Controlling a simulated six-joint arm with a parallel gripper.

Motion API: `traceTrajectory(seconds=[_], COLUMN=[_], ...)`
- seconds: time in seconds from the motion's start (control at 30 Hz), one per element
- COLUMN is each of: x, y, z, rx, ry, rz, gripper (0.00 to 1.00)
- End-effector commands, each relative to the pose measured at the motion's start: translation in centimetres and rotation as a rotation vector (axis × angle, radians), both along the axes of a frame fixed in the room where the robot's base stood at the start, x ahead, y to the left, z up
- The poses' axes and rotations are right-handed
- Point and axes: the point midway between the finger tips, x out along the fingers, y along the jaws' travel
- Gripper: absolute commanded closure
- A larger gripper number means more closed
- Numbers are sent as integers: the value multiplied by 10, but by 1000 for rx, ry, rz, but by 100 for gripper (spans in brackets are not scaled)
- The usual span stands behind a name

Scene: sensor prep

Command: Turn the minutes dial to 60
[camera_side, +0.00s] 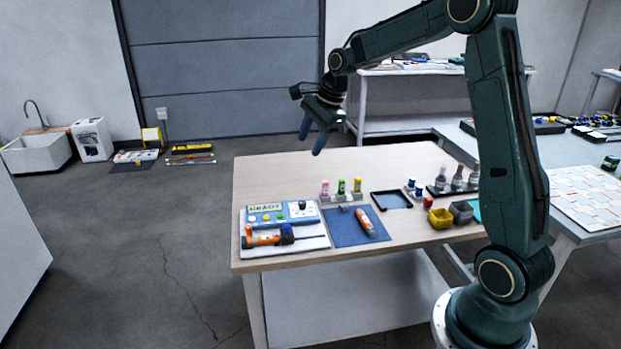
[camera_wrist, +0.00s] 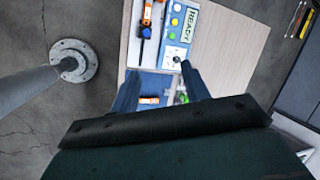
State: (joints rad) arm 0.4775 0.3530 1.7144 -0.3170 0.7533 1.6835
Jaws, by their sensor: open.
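A blue control box (camera_side: 283,215) with a "READY" display lies at the left of the wooden table. It has coloured buttons and a black dial (camera_side: 302,205) on a white patch at its right end. The box also shows in the wrist view (camera_wrist: 191,17), with the dial (camera_wrist: 177,60) between and beyond my fingertips. The dial's markings are too small to read. My gripper (camera_side: 311,139) is open and empty, high above the table's back left part, apart from the box. In the wrist view my two blue fingers (camera_wrist: 160,82) point toward the table.
An orange-and-black tool (camera_side: 267,238) lies on a white tray in front of the box. A blue mat (camera_side: 343,236) holds an orange tool (camera_side: 366,222). Coloured bottles (camera_side: 341,187), a black tray (camera_side: 391,200) and a yellow bin (camera_side: 440,218) stand to the right. The table's back is clear.

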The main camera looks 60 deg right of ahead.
Motion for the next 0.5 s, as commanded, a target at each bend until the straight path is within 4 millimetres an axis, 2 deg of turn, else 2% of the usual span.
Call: traceTrajectory(seconds=[0.5], x=[-4], y=[6], z=[5], rx=[-17], ry=[-3], rz=[35], gripper=[54])
